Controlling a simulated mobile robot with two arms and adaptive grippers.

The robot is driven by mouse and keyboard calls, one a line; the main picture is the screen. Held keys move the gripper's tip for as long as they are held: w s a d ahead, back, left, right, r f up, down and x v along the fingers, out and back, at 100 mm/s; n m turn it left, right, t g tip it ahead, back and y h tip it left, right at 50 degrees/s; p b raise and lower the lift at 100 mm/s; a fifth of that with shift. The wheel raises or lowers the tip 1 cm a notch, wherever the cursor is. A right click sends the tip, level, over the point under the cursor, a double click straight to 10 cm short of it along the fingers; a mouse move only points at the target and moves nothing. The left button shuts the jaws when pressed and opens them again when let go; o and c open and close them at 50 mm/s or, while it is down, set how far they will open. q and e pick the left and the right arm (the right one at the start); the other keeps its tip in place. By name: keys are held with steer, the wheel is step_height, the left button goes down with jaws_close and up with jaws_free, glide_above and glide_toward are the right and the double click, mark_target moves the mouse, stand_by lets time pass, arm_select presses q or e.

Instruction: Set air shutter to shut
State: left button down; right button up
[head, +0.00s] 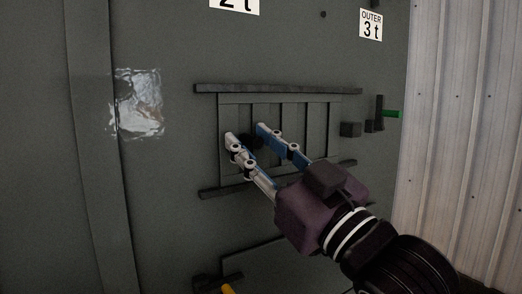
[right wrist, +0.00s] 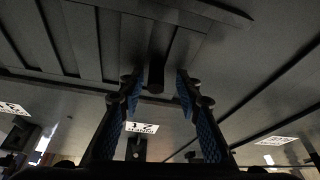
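The air shutter (head: 312,125) is a dark grey-green slatted plate on the enclosure wall, held between an upper rail (head: 275,89) and a lower rail (head: 215,192). A dark knob sits near its left end, mostly hidden by my fingers in the head view; it shows in the right wrist view (right wrist: 156,72). My right gripper (head: 246,134) is open, its blue-padded fingertips on either side of the knob. In the right wrist view (right wrist: 157,88) a gap shows between the knob and each finger. My left gripper is not in view.
A shiny patch (head: 138,103) is on the wall at left. A yellow handle (head: 228,289) shows at the bottom. A label (head: 371,25) reads OUTER 3 t.

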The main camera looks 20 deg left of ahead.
steer(key=v, duration=1.2)
steer(key=shift+a, duration=0.1)
